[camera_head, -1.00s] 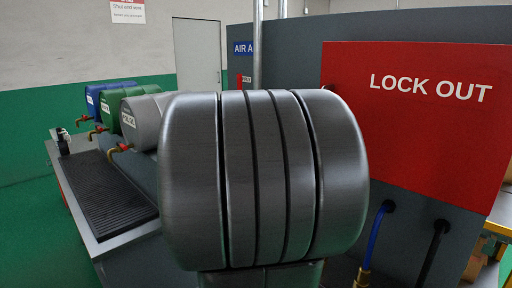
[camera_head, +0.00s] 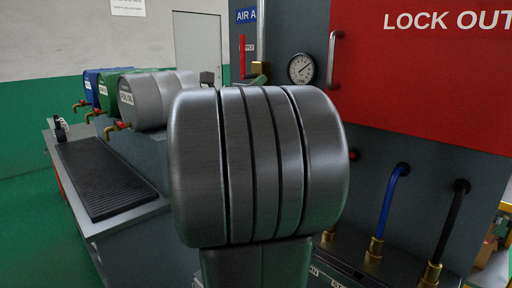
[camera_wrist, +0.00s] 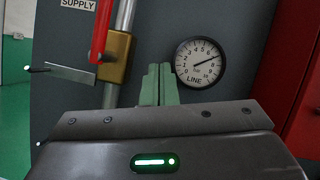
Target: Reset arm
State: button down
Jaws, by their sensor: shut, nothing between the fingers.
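My gripper (camera_wrist: 157,85) shows in the wrist view as two pale green fingers pressed together with nothing between them. It points at the grey panel (camera_wrist: 70,45), just left of a round pressure gauge (camera_wrist: 200,62) and right of a brass valve (camera_wrist: 115,57) with a red handle. In the head view a large grey metal joint of my arm fills the middle and hides much of what lies behind it.
The gauge (camera_head: 301,69) and a red LOCK OUT board (camera_head: 430,70) are on the panel at the right, with a blue hose (camera_head: 390,200) and a black hose (camera_head: 452,220) below. Blue, green and grey drums (camera_head: 140,100) stand at the left above a black ribbed tray (camera_head: 100,180).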

jog(key=m+b, duration=0.1)
jog(key=f+m+g+h+b, duration=0.1)
jog(key=m, duration=0.1)
jog(key=f+m+g+h+b, duration=0.1)
jog(key=m, duration=0.1)
jog(key=shift+w+a+f+b, duration=0.15)
jog(key=shift+w+a+b, duration=0.1)
jog(key=shift+b, duration=0.05)
jog(key=shift+d+m, duration=0.1)
jog(key=shift+m, duration=0.3)
